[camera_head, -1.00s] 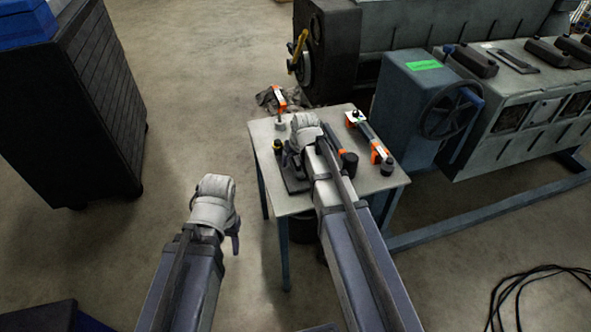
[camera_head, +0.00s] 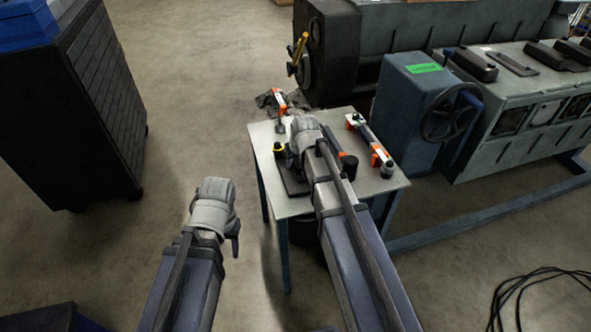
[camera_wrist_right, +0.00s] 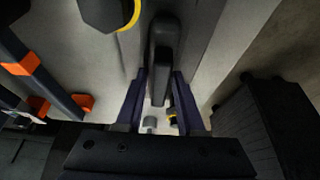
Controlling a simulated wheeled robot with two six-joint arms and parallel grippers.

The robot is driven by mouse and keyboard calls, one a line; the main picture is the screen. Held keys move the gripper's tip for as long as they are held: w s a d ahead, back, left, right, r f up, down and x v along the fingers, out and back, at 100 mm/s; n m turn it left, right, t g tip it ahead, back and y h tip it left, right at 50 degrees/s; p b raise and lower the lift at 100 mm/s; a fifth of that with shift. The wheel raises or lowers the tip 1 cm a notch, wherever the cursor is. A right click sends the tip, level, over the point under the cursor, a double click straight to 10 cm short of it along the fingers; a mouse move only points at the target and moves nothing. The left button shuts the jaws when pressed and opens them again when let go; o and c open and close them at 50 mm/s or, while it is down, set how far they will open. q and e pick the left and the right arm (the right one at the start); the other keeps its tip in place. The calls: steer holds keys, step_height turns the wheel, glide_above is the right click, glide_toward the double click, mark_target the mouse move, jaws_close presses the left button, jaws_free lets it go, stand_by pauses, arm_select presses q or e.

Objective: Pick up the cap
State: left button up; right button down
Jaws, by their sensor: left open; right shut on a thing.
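My right gripper (camera_head: 291,158) is over the left half of a small table (camera_head: 322,205), its fingers mostly hidden by the wrist in the head view. In the right wrist view its two fingers (camera_wrist_right: 158,78) close on a dark elongated part (camera_wrist_right: 161,40). I cannot tell if this part is the cap. A black piece with a yellow ring (camera_head: 278,149) stands on the table beside this gripper; it also shows at the top of the right wrist view (camera_wrist_right: 108,12). My left gripper (camera_head: 235,242) is open, off the table to the left, its fingers partly hidden.
An orange-and-white tool (camera_head: 281,104) lies at the table's back left. Another with orange ends (camera_head: 366,136) lies at the right. A black cylinder (camera_head: 348,166) is near my right wrist.

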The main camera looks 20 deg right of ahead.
steer(key=shift+r, duration=0.15)
step_height(320, 180, up, 10)
steer(key=p, duration=1)
step_height(320, 180, up, 8)
steer(key=p, duration=0.9)
glide_above(295, 160)
steer(key=shift+s+r, duration=0.1)
steer(key=shift+r, duration=0.05)
steer(key=shift+d+b, duration=0.2)
steer(key=shift+b, duration=0.1)
